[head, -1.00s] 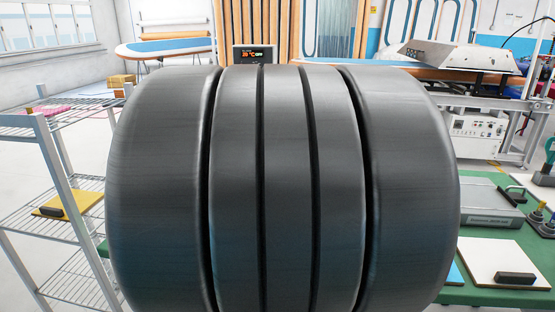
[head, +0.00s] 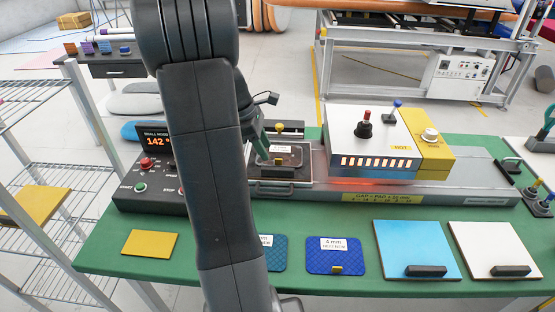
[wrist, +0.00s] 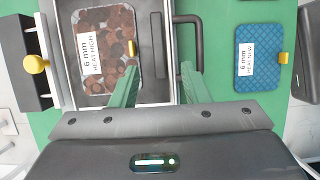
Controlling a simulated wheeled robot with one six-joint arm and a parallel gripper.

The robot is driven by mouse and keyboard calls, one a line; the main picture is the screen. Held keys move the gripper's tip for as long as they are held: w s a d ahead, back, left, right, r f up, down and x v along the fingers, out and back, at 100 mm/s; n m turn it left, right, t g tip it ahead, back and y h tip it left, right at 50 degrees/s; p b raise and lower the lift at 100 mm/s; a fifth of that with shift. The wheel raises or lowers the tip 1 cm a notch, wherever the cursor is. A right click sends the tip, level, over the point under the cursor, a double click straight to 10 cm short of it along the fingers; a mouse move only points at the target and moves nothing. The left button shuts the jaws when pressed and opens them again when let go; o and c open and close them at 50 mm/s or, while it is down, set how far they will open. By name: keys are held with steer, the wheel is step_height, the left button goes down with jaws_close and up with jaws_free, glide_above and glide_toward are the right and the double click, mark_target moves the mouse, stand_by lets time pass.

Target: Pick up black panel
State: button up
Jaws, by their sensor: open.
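The black panel (wrist: 144,14) lies in a metal tray on the green bench, with a dark grip block (wrist: 158,58) along one edge. A brown mottled pad (wrist: 107,45), labelled 6 mm with a yellow tab, lies on it and covers much of it. In the head view the black panel (head: 294,152) shows beside my arm, partly hidden. My gripper (wrist: 160,72) is open and empty, its green fingers pointing toward the tray. The grip block appears between the fingers in the wrist view; the height gap cannot be told. The gripper (head: 262,148) also shows in the head view.
A dark tray handle (wrist: 195,47) stands close to the right finger. A heater unit (head: 370,140) stands right of the tray, a control box (head: 150,170) left. Blue pads (head: 333,255), a light-blue panel (head: 415,245) and a white panel (head: 492,245) lie along the front.

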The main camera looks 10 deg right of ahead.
mark_target(277, 168)
steer(key=x, duration=0.7)
steer(key=shift+d, duration=0.25)
steer(key=shift+d+f, duration=0.15)
steer(key=shift+f, duration=0.25)
steer(key=shift+f, duration=0.25)
jaws_close()
